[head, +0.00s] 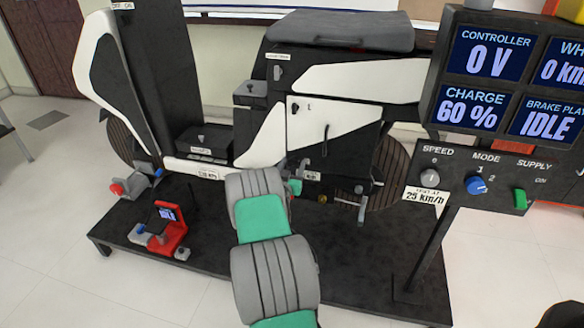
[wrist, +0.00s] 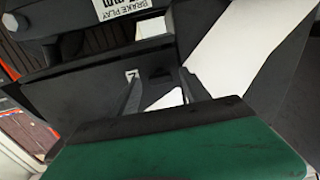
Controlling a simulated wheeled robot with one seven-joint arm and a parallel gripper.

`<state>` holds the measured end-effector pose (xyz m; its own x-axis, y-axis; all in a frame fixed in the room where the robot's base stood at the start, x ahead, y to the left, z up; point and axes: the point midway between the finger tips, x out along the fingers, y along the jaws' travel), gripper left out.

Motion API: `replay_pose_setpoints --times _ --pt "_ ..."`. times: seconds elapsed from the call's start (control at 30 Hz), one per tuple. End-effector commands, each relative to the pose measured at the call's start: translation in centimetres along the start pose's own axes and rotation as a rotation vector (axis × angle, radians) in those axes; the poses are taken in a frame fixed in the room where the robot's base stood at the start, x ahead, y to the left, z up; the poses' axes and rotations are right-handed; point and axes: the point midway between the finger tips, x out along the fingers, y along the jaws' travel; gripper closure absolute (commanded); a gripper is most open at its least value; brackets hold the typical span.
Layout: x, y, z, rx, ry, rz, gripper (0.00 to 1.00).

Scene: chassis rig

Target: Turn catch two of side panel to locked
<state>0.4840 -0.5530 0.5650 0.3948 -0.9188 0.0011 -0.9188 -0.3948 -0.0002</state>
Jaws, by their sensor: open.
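The side panel (head: 345,117) is the white and black cover on the scooter in the head view, with a dark upright handle on it. Small dark fittings show near its upper left corner and lower left edge; I cannot tell there which is catch two. In the wrist view a small white label (wrist: 132,75) that looks like a turned "2" marks a dark surface, with a small dark piece beside it. My gripper (wrist: 161,84) is open, its two dark fingers spread in front of this surface. In the head view my arm hides most of the gripper, low by the panel.
A label reading "BRAKE PLAY mm" (wrist: 122,8) shows upside down in the wrist view. The display console (head: 505,80) stands at the right. A red stand (head: 167,230) sits on the dark platform (head: 210,270) at the left.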

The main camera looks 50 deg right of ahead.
Motion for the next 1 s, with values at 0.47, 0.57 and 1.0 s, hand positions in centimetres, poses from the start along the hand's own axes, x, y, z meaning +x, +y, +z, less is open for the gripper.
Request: replay_pose_setpoints --times 0.47,0.57,1.0 --pt "0.05 -0.05 0.03 0.0 -0.001 -0.001 0.66" --pt "0.05 -0.06 0.03 0.0 -0.001 -0.001 0.74" --pt "0.05 -0.06 0.02 0.0 -0.001 -0.001 1.0"
